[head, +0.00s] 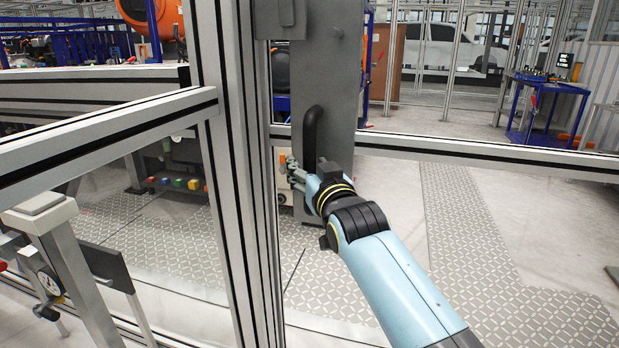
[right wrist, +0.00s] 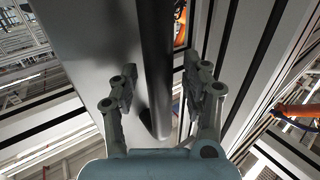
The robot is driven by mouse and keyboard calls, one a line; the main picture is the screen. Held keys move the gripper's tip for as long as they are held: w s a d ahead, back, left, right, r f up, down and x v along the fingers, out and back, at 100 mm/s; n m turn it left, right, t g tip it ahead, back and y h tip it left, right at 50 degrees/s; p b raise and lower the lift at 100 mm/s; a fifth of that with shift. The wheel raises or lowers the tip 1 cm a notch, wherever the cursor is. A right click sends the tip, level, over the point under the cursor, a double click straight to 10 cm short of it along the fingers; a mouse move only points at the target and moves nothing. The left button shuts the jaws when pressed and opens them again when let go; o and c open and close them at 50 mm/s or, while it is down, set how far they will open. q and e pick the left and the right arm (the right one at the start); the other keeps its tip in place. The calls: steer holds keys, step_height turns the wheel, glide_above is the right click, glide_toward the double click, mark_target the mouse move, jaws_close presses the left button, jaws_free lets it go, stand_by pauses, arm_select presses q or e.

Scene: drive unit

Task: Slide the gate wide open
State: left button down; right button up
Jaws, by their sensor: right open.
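The gate is an aluminium-framed panel with a low rail (head: 480,153) running to the right. A grey upright plate (head: 338,70) beside the post bears a black bar handle (head: 311,128). The handle also shows in the right wrist view (right wrist: 156,70). My right gripper (head: 292,170) is open at the handle's lower end. In the right wrist view its two fingers (right wrist: 158,85) stand on either side of the handle, with gaps showing. Whether either finger touches it I cannot tell. The plate stands close to the post; any gap there is unclear. My left gripper is not in view.
A thick aluminium post (head: 226,120) stands left of the handle, with a fixed fence rail (head: 100,140) beyond it. A stand with a gauge (head: 48,283) is at lower left. A blue cart (head: 540,100) stands far right.

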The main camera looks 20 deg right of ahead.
steer(key=shift+r, duration=0.1)
steer(key=shift+c, duration=0.2)
steer(key=c, duration=0.9)
jaws_close()
steer(key=shift+w+f, duration=0.1)
steer(key=shift+f, duration=0.1)
